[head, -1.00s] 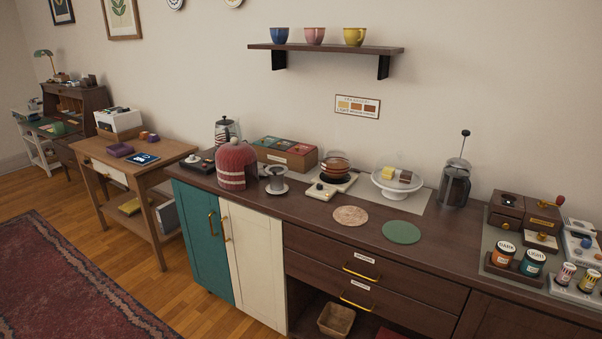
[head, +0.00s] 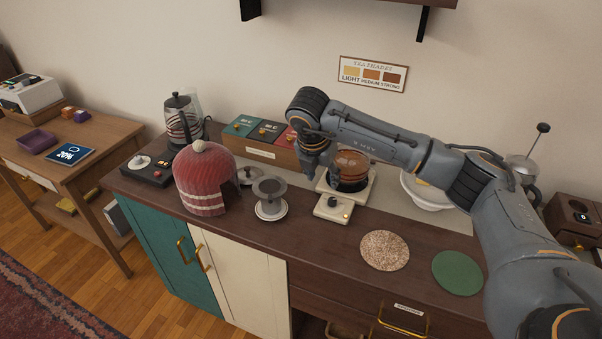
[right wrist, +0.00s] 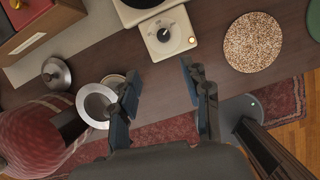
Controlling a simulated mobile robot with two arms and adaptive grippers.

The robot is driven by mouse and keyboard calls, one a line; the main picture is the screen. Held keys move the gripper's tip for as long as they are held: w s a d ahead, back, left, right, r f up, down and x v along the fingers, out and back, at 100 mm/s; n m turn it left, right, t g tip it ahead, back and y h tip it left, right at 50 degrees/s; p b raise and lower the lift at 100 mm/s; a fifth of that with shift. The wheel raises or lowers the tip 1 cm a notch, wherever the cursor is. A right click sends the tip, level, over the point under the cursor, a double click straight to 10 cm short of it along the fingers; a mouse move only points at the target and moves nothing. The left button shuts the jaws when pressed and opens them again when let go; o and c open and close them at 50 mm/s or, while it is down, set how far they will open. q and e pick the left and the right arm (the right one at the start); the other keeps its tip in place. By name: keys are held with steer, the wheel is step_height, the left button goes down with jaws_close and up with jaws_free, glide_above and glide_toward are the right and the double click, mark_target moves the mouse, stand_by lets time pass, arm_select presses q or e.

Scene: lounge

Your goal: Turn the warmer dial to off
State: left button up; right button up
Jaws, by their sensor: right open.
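The warmer (head: 366,193) is a cream unit on the dark counter with an amber glass pot (head: 353,171) on it. Its front block (head: 333,209) carries a small dial (head: 332,202) and a light. My right gripper (head: 322,178) is over the counter, just behind and left of the block in the head view. In the right wrist view the gripper (right wrist: 160,72) is open and empty, its fingers apart from the dial. My left gripper is out of view.
Left of the warmer stand a strainer on a stand (head: 270,197), a small lidded pot (head: 248,176) and a red knitted cosy (head: 206,180). A wooden tea box (head: 262,152) is behind. A speckled mat (head: 385,250) and green mat (head: 457,272) lie front right.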

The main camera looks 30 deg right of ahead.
mark_target(333, 199)
steer(key=p+x, duration=0.1)
steer(key=x, duration=0.4)
steer(key=d+p+x, duration=0.1)
steer(key=p+x, duration=0.1)
steer(key=x, duration=0.3)
steer(key=shift+d, duration=0.25)
steer(key=shift+d+f, duration=0.15)
steer(key=shift+f, duration=0.5)
steer(key=shift+w+d+f, duration=0.15)
steer(key=shift+f, duration=0.05)
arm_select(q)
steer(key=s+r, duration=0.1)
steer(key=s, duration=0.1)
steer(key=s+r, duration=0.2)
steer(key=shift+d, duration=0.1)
arm_select(e)
jaws_close()
